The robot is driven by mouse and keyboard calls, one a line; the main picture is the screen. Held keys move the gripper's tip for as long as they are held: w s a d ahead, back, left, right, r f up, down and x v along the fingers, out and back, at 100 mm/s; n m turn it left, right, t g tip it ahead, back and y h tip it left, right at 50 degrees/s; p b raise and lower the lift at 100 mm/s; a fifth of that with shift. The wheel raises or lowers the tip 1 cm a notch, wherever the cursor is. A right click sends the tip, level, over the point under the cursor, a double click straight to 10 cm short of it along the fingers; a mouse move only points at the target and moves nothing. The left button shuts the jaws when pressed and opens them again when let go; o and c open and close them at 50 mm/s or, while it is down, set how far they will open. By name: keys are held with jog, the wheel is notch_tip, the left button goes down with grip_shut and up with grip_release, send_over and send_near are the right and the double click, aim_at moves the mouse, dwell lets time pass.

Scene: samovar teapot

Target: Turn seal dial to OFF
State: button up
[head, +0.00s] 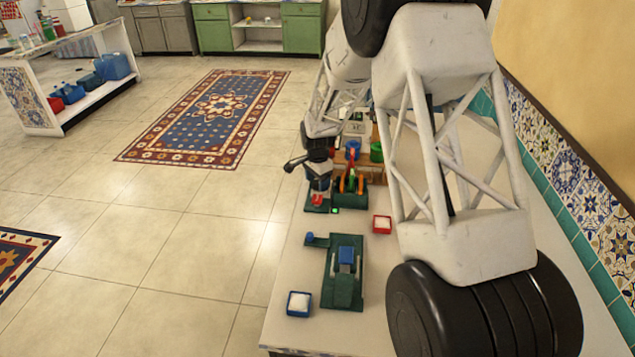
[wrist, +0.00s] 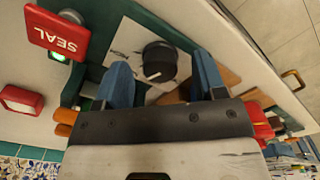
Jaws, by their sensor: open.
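The seal dial, a round black knob (wrist: 159,62) with a white pointer line, sits on a pale plate in the wrist view. Its pointer faces the lower part of that picture; any OFF marking is too small to read. A red SEAL sign (wrist: 58,32) stands at the upper left beside a lit green lamp (wrist: 59,56). My gripper (wrist: 162,62) is open, its two blue fingers on either side of the knob in the picture; I cannot tell whether they touch it. In the head view my arm hides most of the dial area.
In the head view, a red box with white contents (head: 382,225), a green fixture with a blue block (head: 345,270) and a blue box (head: 299,304) stand on the pale counter (head: 290,328). Orange and green parts (head: 350,185) crowd close to my gripper. A tiled wall (head: 565,165) borders the right.

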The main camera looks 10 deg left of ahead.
jog(key=shift+f, duration=0.3)
jog(key=c, duration=0.9)
